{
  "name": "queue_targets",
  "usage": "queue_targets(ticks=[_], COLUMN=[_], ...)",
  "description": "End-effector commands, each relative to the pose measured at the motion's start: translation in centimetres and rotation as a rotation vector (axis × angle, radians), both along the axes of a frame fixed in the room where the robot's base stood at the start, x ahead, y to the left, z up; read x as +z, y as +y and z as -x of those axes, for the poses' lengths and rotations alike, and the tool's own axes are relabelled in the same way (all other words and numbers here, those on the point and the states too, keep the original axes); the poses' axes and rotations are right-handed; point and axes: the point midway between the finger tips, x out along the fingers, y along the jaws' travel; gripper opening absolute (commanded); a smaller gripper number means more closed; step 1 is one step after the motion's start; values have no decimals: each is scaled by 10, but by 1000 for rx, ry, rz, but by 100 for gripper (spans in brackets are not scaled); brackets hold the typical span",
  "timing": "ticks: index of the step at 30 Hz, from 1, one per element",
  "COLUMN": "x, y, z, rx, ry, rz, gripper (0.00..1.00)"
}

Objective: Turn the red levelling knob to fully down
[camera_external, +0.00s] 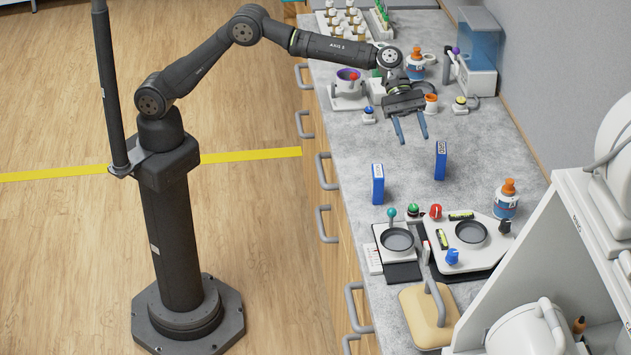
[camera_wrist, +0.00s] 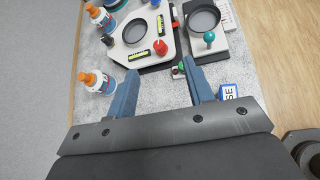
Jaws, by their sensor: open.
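The red levelling knob (camera_external: 436,211) stands at the far left corner of a white plate (camera_external: 481,257) that carries a round grey dish and two yellow-green spirit levels. In the wrist view the red knob (camera_wrist: 160,48) is upright, ahead of and between my fingertips. My gripper (camera_external: 414,139) is open and empty above the counter, well apart from the knob. Both blue fingers of my gripper (camera_wrist: 160,67) show in the wrist view. A blue knob (camera_external: 452,257) and a black knob (camera_external: 504,227) stand at other corners of the plate. The red knob's setting cannot be read.
A green button (camera_external: 413,209) and a teal-knobbed device (camera_external: 391,214) stand left of the red knob. Two blue boxes (camera_external: 377,184) (camera_external: 440,160) stand on the counter between my gripper and the plate. An orange-capped bottle (camera_external: 506,199) stands at the right. The counter between the boxes is clear.

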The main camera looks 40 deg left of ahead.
Motion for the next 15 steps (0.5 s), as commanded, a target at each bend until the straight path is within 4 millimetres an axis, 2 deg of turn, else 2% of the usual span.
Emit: queue_targets(ticks=[1,9,15], x=[-7,-51,-65], y=[1,11,19], z=[9,40,55], rx=[-19,-161,-304], ry=[-58,-504,-888], rz=[-15,-108,-142], gripper=[48,48,48])
